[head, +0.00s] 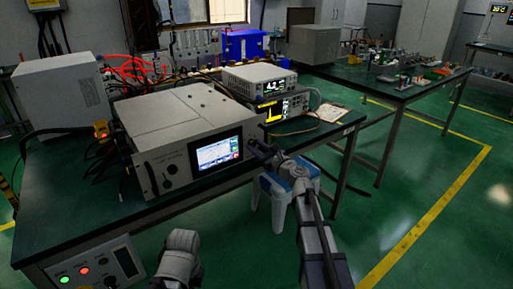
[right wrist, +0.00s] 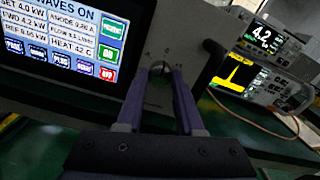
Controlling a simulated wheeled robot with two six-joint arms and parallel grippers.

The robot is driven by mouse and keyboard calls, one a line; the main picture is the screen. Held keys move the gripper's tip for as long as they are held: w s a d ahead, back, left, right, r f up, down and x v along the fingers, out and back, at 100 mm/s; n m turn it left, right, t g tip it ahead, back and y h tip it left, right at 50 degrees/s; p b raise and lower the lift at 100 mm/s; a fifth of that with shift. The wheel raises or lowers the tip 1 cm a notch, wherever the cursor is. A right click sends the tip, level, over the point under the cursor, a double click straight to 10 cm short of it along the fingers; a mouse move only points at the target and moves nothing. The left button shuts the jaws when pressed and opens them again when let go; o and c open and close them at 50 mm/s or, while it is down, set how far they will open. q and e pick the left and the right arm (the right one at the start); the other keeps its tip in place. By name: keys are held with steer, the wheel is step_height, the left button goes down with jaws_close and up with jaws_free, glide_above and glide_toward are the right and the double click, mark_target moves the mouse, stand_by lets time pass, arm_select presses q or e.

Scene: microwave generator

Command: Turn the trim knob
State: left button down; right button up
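The trim knob (right wrist: 160,69) is a small round knob on the grey generator front panel, right of the lit screen, with small marks around it in the right wrist view. In the head view, my right gripper (head: 260,150) reaches the right end of the generator (head: 180,118) front and hides the knob.
The generator screen (head: 217,152) is lit; a dark handle (right wrist: 214,50) stands right of the knob. Two stacked instruments (head: 268,86) with lit displays sit beside the generator on the green-topped bench (head: 70,205). A blue-and-white stool (head: 266,196) stands below my right arm.

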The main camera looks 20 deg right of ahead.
jaws_close()
steer(key=n, duration=1.1)
steer(key=shift+n, duration=0.3)
stand_by(0.6)
steer(key=shift+o, duration=1.7)
jaws_free()
